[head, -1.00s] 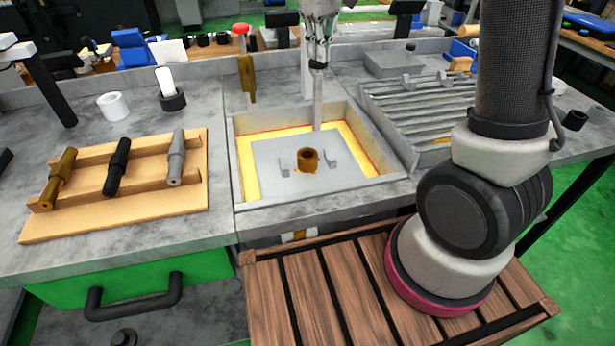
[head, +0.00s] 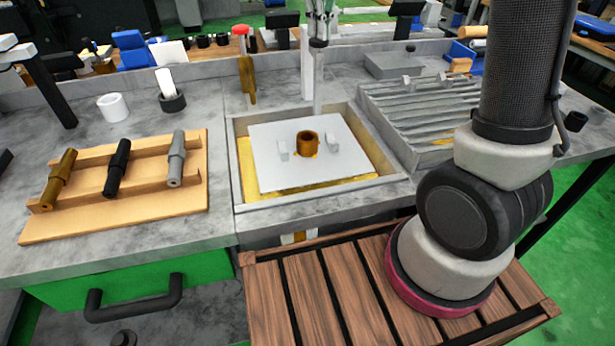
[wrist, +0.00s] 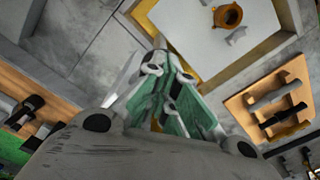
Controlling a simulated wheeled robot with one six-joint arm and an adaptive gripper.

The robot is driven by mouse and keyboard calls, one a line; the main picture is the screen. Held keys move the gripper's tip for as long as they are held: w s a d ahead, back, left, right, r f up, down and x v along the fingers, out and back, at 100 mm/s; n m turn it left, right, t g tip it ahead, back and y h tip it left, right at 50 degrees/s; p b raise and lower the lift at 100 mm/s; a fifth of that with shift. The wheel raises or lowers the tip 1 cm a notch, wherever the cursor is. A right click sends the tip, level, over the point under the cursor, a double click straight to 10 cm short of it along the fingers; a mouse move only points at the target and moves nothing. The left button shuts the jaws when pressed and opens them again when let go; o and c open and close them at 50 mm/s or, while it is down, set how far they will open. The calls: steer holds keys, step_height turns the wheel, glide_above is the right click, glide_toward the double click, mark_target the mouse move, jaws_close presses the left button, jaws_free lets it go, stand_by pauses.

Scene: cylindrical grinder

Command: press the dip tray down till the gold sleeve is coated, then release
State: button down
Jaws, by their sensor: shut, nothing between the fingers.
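The dip tray (head: 270,165) is a pale flat plate. It sits raised and slightly tilted in the square basin, above yellow liquid (head: 247,175). The gold sleeve (head: 307,143) stands upright on the plate between two small pale brackets, with a golden patch at its foot. A grey upright rod (head: 318,85) rises from the tray's back edge. My gripper (head: 318,42) is shut and empty at the rod's top; whether it touches is unclear. In the wrist view my gripper (wrist: 165,62) has its fingers together, with the tray (wrist: 200,30) and sleeve (wrist: 228,15) beyond.
A wooden rack (head: 190,200) with several shafts lies left of the basin. A white ring (head: 113,107) and a dark-based white cylinder (head: 170,90) stand behind it. A ribbed grey tray (head: 420,115) is on the right. A brown red-topped post (head: 246,75) stands behind the basin.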

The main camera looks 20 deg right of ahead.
step_height(320, 180, up, 9)
steer(key=shift+f, duration=0.2)
stand_by(1.1)
stand_by(0.4)
steer(key=f, duration=0.2)
steer(key=f+m, duration=0.1)
steer(key=f, duration=0.1)
steer(key=shift+s+d, duration=0.15)
steer(key=shift+s, duration=0.2)
steer(key=s+d+f+m+t, duration=0.2)
steer(key=s+d, duration=0.5)
steer(key=s, duration=0.6)
steer(key=s+d+f+m+t, duration=0.2)
steer(key=s+d, duration=0.5)
steer(key=s, duration=0.6)
steer(key=shift+s+d+f+m, duration=0.15)
steer(key=shift+d+f+m, duration=0.2)
steer(key=shift+m, duration=0.15)
